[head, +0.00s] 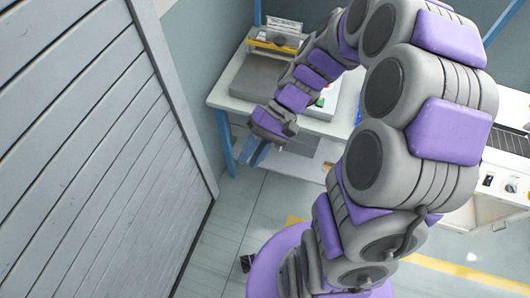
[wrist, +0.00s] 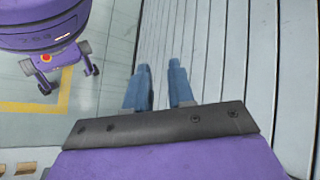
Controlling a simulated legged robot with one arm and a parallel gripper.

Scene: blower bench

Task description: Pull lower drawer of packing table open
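A white-topped table (head: 222,98) with blue legs stands at the top middle of the head view, likely the packing table. A pale panel or shelf (head: 305,168) shows beneath its top. My arm hides much of it, and I cannot make out the lower drawer or its handle. My gripper (head: 254,156) hangs in front of the table's left front part, apparently apart from it. In the wrist view my gripper (wrist: 159,68) has two blue fingers with a gap between them and nothing in the gap. The table is not recognisable in the wrist view.
A grey slatted wall or shutter (head: 85,150) fills the left side. A white machine (head: 490,205) with a dark ribbed top stands at the right. A grey device with a yellow bar (head: 272,45) sits on the table. Grey floor (head: 235,210) lies open between.

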